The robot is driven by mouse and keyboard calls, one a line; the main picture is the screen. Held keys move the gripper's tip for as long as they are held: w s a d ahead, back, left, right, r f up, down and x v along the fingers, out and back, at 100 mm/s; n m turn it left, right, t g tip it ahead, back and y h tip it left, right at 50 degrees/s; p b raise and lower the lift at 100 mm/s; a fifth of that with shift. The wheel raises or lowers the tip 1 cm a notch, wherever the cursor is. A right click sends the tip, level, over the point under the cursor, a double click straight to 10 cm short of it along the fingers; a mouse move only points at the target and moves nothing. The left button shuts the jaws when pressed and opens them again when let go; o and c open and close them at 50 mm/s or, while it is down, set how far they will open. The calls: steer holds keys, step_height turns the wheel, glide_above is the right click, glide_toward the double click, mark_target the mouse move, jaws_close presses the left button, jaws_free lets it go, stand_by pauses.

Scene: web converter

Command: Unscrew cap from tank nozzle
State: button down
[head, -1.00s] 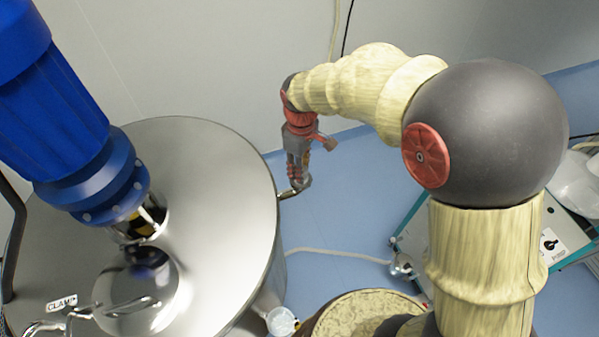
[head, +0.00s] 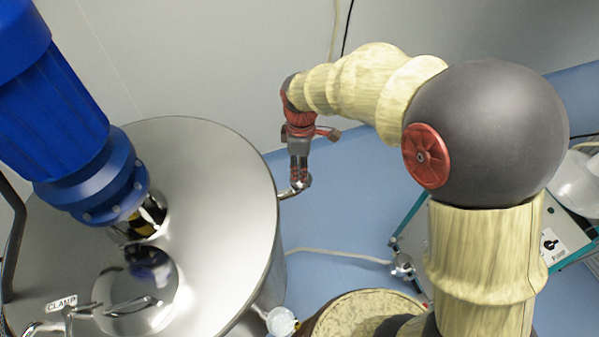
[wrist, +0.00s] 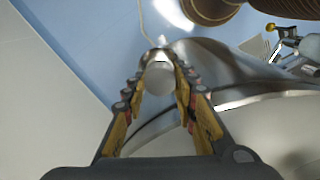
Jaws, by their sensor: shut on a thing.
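The steel tank (head: 222,215) stands at the left in the head view, with a broad shiny lid. A short bent nozzle (head: 285,194) sticks out from its right side and turns upward. A small silvery cap (wrist: 159,77) sits at the nozzle's end, between my fingers in the wrist view. My gripper (head: 299,178) points down over the nozzle end and is shut on the cap, one finger on each side. The fingers hide most of the cap in the head view. I cannot tell how far it is unscrewed.
A blue motor (head: 65,110) leans over the tank lid. A wall stands close behind my gripper. A pale hose (head: 335,253) runs across the blue floor to a metal fitting (head: 402,267). A teal-edged machine (head: 560,235) stands at the right. The floor right of the nozzle is open.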

steer(key=n, duration=0.4)
steer(key=c, duration=1.6)
jaws_free()
steer(key=shift+o, duration=0.5)
steer(key=m, duration=0.4)
